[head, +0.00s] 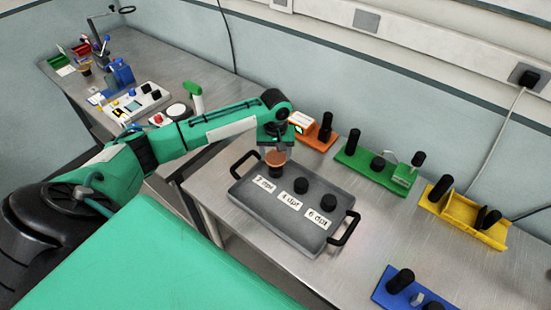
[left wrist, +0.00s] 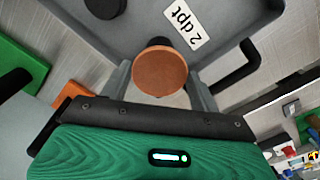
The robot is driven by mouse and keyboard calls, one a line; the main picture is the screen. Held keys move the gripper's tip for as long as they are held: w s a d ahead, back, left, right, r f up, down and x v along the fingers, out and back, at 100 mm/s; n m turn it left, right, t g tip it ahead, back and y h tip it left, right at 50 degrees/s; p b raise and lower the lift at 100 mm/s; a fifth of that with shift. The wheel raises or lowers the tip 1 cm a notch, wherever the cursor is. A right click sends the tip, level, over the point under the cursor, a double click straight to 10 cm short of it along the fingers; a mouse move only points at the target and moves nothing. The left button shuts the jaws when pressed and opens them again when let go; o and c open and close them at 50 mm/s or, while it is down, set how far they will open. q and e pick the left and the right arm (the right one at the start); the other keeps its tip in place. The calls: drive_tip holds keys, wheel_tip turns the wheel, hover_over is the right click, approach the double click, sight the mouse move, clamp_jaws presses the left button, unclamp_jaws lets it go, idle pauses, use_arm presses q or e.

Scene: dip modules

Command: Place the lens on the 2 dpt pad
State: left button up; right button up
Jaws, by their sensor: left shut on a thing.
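The lens is a round orange-brown disc (head: 275,158), seen between the fingers of my left gripper (head: 275,152). In the left wrist view the lens (left wrist: 160,72) fills the gap between the two fingertips (left wrist: 160,88). My left gripper is shut on it, above the "2 dpt" end of the grey tray (head: 250,205). The "2 dpt" label (left wrist: 185,25) lies just beyond the lens. A dark pad (left wrist: 184,43) shows partly behind the lens, mostly hidden. I cannot tell whether lens and pad touch. My right gripper is not in view.
Black round pads stand by the "4 dpt" (head: 301,186) and "6 dpt" (head: 328,202) labels. The tray has black handles (head: 347,228). Orange (head: 318,138), green (head: 372,168), yellow (head: 463,218) and blue (head: 410,292) holders stand to the right. Bare table lies between them and the tray.

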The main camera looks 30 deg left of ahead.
sight(276, 158)
use_arm(q)
wheel_tip(276, 158, down, 3)
drive_tip(key=shift+r+p, duration=0.15)
drive_tip(key=shift+p, duration=0.15)
drive_tip(key=shift+f, duration=0.4)
drive_tip(key=o, duration=0.9)
drive_tip(key=shift+f, duration=0.1)
drive_tip(key=shift+o, duration=0.2)
drive_tip(key=shift+r, duration=0.55)
wheel_tip(276, 158, up, 11)
drive_tip(key=b, duration=0.2)
drive_tip(key=shift+b, duration=0.35)
